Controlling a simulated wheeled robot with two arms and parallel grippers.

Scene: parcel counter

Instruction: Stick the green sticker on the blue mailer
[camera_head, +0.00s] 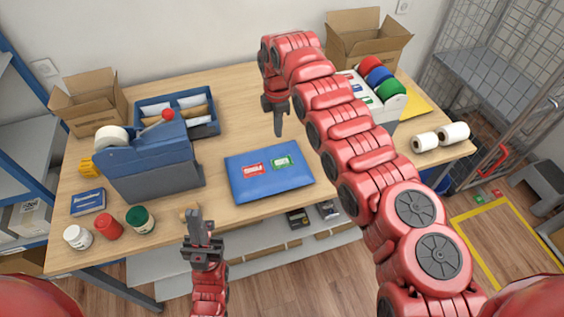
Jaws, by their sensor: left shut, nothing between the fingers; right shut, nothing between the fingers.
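The blue mailer (272,188) lies flat on the front middle of the wooden table. A green and white sticker (283,162) lies flat on its upper face, right of a red sticker (253,169). My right gripper (278,128) is shut and empty, pointing down behind the mailer and apart from it. My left gripper (194,217) is shut and empty near the table's front edge, left of the mailer.
A blue-grey tape dispenser (155,176) and several jars, such as a green-lidded one (140,218), stand left. A blue divided tray (208,130) is behind. A dispenser with red, blue and green rolls (390,89) stands right, partly behind my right arm. The table's back middle is clear.

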